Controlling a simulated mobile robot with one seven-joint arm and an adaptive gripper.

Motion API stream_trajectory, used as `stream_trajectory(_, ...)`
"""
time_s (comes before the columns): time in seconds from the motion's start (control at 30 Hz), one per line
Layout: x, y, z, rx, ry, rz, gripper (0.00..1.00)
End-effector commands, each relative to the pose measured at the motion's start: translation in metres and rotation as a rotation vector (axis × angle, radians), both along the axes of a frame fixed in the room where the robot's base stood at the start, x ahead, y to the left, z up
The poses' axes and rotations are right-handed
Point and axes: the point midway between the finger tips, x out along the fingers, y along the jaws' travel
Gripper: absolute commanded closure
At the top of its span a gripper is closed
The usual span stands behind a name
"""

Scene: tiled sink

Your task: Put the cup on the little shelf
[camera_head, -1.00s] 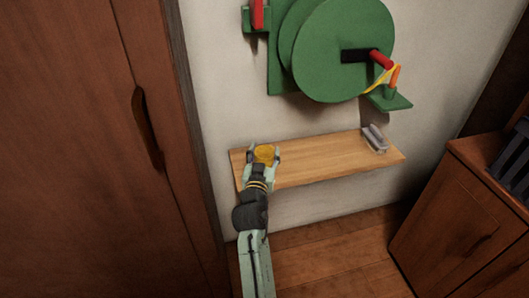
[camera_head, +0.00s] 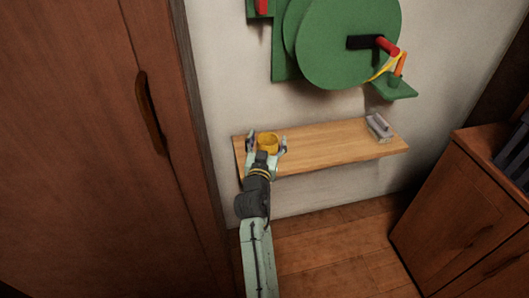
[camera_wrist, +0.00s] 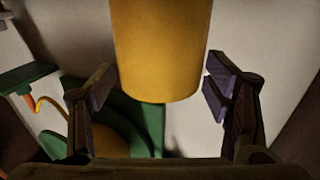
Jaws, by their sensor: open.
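The yellow cup (camera_head: 267,141) is at the left end of the little wooden shelf (camera_head: 325,147) on the wall. In the head view it appears upright on the shelf board. In the wrist view the cup (camera_wrist: 161,50) is large at the top middle. My gripper (camera_head: 267,147) is open around the cup, with one finger on each side. In the wrist view my gripper (camera_wrist: 160,90) shows gaps between both fingers and the cup. The cup's underside against the board is partly hidden by my wrist.
A grey block-like object with a handle (camera_head: 379,128) sits at the shelf's right end. A green round device (camera_head: 348,40) with a red-tipped crank hangs above. A brown cabinet door (camera_head: 80,150) stands left, and a low wooden cabinet (camera_head: 465,210) right. The middle of the shelf is clear.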

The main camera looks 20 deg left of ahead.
Motion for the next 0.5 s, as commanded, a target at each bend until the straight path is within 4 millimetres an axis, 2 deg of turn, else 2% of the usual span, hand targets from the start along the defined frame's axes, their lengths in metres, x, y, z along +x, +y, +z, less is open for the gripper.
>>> stream_trajectory(0.3, -0.066, -0.013, -0.005, 0.000, 0.002, 0.003, 0.29)
stream_trajectory(0.5, -0.099, -0.019, -0.004, -0.001, 0.003, 0.002, 0.29)
